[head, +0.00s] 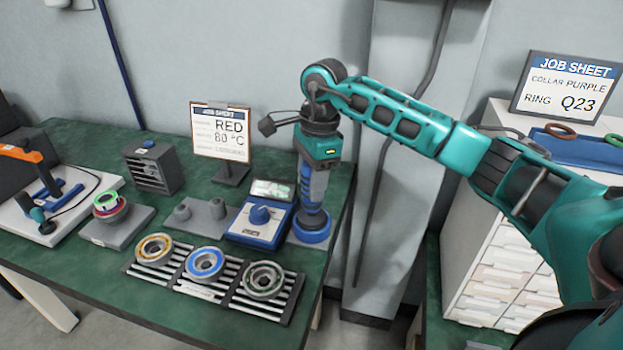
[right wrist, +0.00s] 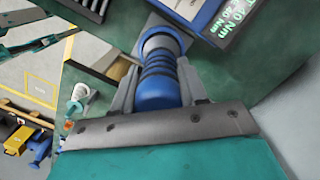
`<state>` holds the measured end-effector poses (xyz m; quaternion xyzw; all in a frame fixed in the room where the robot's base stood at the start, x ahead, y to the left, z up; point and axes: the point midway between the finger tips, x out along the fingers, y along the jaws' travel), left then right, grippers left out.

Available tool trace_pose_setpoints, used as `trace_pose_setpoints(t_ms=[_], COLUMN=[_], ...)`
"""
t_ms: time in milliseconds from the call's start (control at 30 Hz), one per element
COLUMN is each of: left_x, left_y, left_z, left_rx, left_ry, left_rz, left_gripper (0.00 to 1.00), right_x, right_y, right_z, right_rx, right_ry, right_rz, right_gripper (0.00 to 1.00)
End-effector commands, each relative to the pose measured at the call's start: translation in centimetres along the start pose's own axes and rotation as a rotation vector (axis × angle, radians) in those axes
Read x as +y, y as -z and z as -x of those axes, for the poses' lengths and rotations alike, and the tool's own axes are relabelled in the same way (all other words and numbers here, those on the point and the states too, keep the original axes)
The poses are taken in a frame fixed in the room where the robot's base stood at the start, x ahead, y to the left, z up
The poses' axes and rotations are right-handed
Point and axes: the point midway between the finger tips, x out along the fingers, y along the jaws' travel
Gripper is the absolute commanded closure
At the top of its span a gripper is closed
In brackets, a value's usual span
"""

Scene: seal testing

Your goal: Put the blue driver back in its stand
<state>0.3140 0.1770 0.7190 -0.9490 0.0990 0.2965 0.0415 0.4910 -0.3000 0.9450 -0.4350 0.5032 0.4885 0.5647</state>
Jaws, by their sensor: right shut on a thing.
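My right gripper (head: 316,172) points down at the right end of the green bench. It is shut on the blue driver (head: 312,190), which has a blue and grey body and stands about upright. The driver's lower end is at the blue round stand (head: 311,231) on a grey base plate; I cannot tell whether it is seated inside or just above. In the right wrist view the driver (right wrist: 160,88) lies between both fingers, its far end lined up with a blue ring.
A blue meter box (head: 258,222) stands close left of the stand. A rack (head: 222,290) with several ringed parts lies along the bench front. A job sheet sign (head: 220,135) stands behind. The bench's right edge (head: 345,200) is close by the stand.

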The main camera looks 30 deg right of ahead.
Motion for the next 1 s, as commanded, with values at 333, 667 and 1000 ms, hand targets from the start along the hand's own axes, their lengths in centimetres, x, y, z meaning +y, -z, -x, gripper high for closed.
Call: trace_pose_setpoints(t_ms=[333,667,1000], left_x=[-0.05,-0.05,-0.05], left_y=[-0.12,-0.26,-0.38], left_z=[-0.43,-0.52,-0.56], left_rx=[0.006,0.006,0.005], left_ry=[0.001,0.001,0.001], left_rz=[-0.001,-0.001,-0.001], left_gripper=[1.00,1.00,1.00], right_x=[-0.04,-0.05,-0.05], right_y=[0.07,0.10,0.11], right_z=[-0.56,-0.80,-0.91], right_rx=[-0.002,-0.002,-0.002], right_ry=[0.002,0.002,0.002], right_rz=[0.000,0.000,0.000], right_gripper=[0.95,0.95,0.95])
